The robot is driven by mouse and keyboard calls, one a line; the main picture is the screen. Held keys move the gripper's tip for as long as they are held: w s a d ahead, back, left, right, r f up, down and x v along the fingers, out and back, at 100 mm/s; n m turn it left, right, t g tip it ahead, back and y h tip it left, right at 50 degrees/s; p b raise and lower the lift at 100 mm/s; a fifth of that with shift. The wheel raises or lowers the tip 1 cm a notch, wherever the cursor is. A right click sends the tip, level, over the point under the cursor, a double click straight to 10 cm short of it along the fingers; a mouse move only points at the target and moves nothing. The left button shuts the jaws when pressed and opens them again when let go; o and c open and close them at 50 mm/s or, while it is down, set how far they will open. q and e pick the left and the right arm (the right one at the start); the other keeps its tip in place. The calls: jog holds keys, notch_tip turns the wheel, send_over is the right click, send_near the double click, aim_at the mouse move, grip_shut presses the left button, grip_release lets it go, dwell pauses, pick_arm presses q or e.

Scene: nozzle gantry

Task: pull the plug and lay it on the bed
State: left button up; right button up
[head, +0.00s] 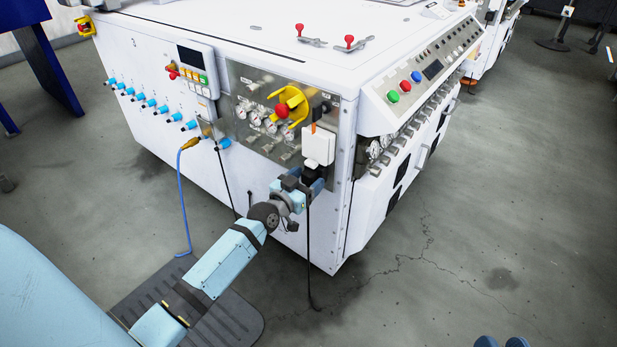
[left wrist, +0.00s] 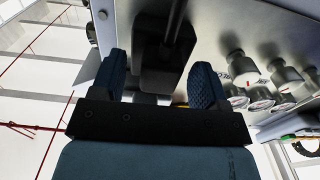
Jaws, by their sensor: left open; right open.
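A black plug (head: 312,172) sits under a white socket box (head: 318,147) with an orange lever on the machine's front face. A black cable (head: 309,245) hangs from it to the floor. My left gripper (head: 304,182) is at the plug, its blue fingers open. In the left wrist view the black plug (left wrist: 163,55) stands between the two spread fingers, with a visible gap at the right finger.
Gauges and a yellow guard with a red knob (head: 282,110) are left of the socket box. A button console (head: 420,75) juts out on the right. A blue cable (head: 183,210) hangs at left. Two red-handled clamps (head: 350,40) stand on the top. Floor at right is clear.

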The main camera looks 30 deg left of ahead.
aim_at(306, 181)
dwell(0.3)
dwell(0.5)
pick_arm(q)
jog(key=shift+p, duration=0.55)
grip_shut()
jog(key=shift+s, duration=0.45)
jog(key=shift+s+a+p, duration=0.15)
jog(key=shift+s+p, duration=0.65)
jog(key=shift+s, duration=0.5)
jog(key=shift+s+a+p, duration=0.1)
jog(key=shift+s+p, duration=0.65)
jog(key=shift+s, duration=0.5)
